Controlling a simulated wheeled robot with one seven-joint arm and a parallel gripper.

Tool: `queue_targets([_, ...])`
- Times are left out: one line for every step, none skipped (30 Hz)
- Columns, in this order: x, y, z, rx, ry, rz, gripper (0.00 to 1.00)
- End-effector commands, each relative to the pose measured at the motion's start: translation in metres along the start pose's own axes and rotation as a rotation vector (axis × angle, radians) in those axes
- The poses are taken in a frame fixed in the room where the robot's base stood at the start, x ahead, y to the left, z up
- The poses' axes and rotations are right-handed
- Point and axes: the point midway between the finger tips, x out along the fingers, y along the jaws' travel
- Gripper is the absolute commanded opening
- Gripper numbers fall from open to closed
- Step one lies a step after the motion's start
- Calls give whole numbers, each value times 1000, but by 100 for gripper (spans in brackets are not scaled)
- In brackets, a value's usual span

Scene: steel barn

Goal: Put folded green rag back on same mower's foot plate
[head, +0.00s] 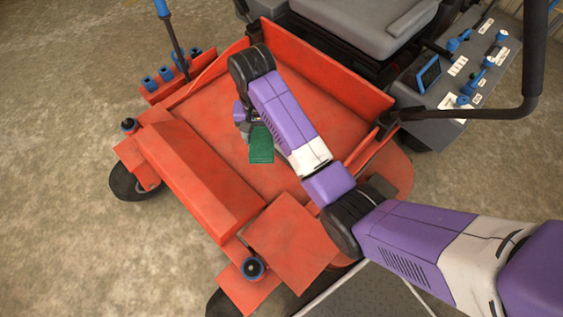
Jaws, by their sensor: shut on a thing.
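The folded green rag (261,146) shows below my gripper (250,127), over the orange foot plate (215,125) of the mower. My gripper is shut on the rag. My wrist and purple arm hide much of the gripper, and I cannot see its fingertips clearly. I cannot tell whether the rag touches the plate or hangs just above it. The plate around the rag is bare.
The grey seat (365,22) stands at the back of the mower, with a control panel (465,70) and a black lever bar (500,112) on the right. A raised orange ledge (195,180) borders the plate in front. Concrete floor (60,70) is clear at left.

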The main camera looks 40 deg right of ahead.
Motion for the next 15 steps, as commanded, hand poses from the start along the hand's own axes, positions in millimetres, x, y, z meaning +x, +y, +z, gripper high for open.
queue_targets([-1,2,4,-1,-1,1,23])
queue_targets([-2,2,5,0,-2,1,23])
queue_targets([-2,3,7,1,-1,1,23])
queue_targets([-2,4,8,2,-1,1,23])
queue_targets([-2,5,9,2,-1,1,23])
queue_targets([-2,5,10,4,-1,0,23])
queue_targets([-1,6,10,4,-1,1,23])
queue_targets([1,6,11,5,-1,1,23])
queue_targets([6,7,12,6,-3,2,23])
queue_targets([10,8,13,6,-3,2,23])
queue_targets([16,8,13,6,-4,3,23])
queue_targets([24,8,13,7,-5,3,23])
queue_targets([31,8,13,7,-4,3,23])
queue_targets([39,8,13,7,-5,3,23])
queue_targets([49,8,13,7,-4,3,23])
